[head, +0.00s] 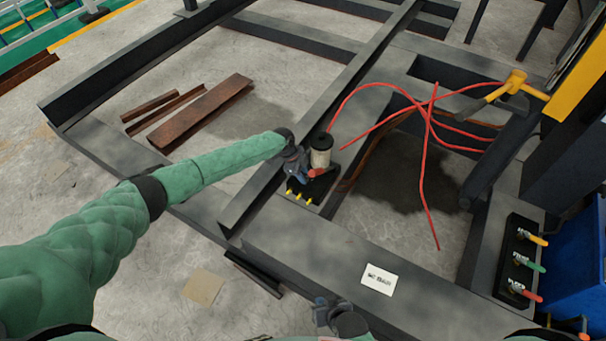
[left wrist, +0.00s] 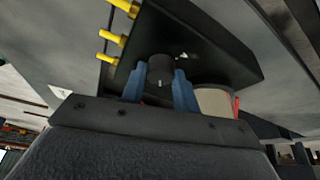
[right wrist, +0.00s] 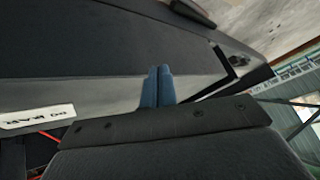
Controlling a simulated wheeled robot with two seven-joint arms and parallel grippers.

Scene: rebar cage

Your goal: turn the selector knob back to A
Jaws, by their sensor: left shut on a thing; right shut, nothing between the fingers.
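The selector knob (left wrist: 160,72) is a dark round knob with a small pale mark, on a black panel (left wrist: 205,45). My left gripper (left wrist: 160,88) is shut on the knob, one blue finger on each side of it. In the head view my left gripper (head: 297,168) reaches over the same panel (head: 314,190) on the frame, and the knob is hidden there. The letters around the knob cannot be read. My right gripper (right wrist: 160,84) is shut and empty. It also shows low in the head view (head: 325,308), near the front beam.
A cream cylinder (head: 320,152) and yellow fittings (head: 299,196) sit on the knob's panel. Red hoses (head: 425,120) cross behind it. A white label (head: 380,280) lies on the front beam. A panel with coloured valve handles (head: 520,262) stands at the right.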

